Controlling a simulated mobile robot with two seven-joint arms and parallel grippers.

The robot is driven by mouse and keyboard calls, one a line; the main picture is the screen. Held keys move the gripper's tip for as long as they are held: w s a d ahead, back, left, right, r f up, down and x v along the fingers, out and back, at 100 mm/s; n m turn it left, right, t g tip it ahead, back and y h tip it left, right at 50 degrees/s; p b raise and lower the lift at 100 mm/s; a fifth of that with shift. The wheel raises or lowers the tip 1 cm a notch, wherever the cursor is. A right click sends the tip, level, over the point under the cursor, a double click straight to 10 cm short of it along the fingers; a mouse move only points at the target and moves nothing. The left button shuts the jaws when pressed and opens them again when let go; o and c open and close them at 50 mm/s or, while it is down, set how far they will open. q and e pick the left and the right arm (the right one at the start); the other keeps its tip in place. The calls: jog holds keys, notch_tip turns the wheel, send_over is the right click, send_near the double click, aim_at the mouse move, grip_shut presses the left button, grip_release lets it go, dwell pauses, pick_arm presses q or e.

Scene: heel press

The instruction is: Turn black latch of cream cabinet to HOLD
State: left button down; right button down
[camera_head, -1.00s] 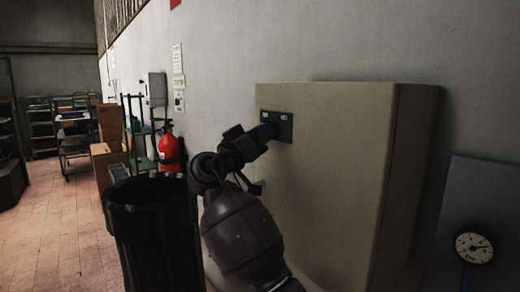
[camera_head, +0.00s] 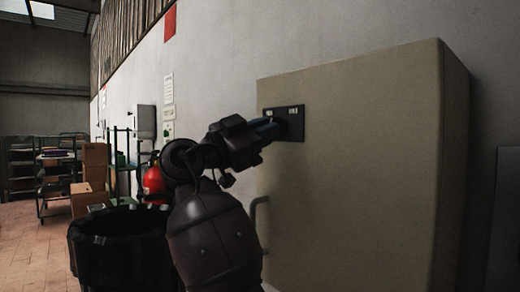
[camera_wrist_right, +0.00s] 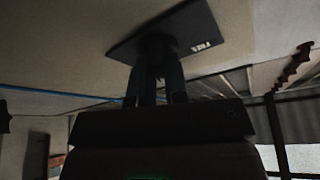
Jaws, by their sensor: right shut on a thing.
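The cream cabinet (camera_head: 350,200) stands against the wall in the head view. Near its upper left corner is a dark latch plate (camera_head: 296,124) with small white lettering, too small to read. My right gripper (camera_head: 276,129) reaches to the plate from the left and is shut on the black latch. In the right wrist view, the fingers (camera_wrist_right: 157,85) meet the round dark latch (camera_wrist_right: 155,47) below the plate (camera_wrist_right: 185,28). The fingers hide much of the latch, and I cannot tell which way it points. My left gripper is out of view.
A black bin (camera_head: 115,245) stands left of my right arm. A red fire extinguisher (camera_head: 154,182) and cardboard boxes (camera_head: 90,180) are behind it along the wall. A grey handle (camera_head: 260,212) is on the cabinet's left side.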

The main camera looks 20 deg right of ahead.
pick_arm(q)
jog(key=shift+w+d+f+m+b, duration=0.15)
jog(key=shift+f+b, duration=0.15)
jog(key=shift+b, duration=0.3)
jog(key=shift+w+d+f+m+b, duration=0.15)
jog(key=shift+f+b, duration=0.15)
jog(key=shift+b, duration=0.25)
pick_arm(e)
jog(key=m+g, duration=0.1)
jog(key=m, duration=0.1)
jog(key=m+g, duration=0.1)
jog(key=m, duration=0.2)
jog(key=shift+w+y, duration=0.1)
jog(key=shift+y, duration=0.2)
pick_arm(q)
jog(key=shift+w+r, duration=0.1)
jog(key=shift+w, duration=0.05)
pick_arm(e)
jog(key=shift+r, duration=0.1)
jog(key=c, duration=1.1)
grip_release()
jog(key=shift+c, duration=0.2)
jog(key=shift+a, duration=0.1)
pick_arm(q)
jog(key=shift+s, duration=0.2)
pick_arm(e)
jog(key=v, duration=1)
jog(key=shift+a, duration=0.35)
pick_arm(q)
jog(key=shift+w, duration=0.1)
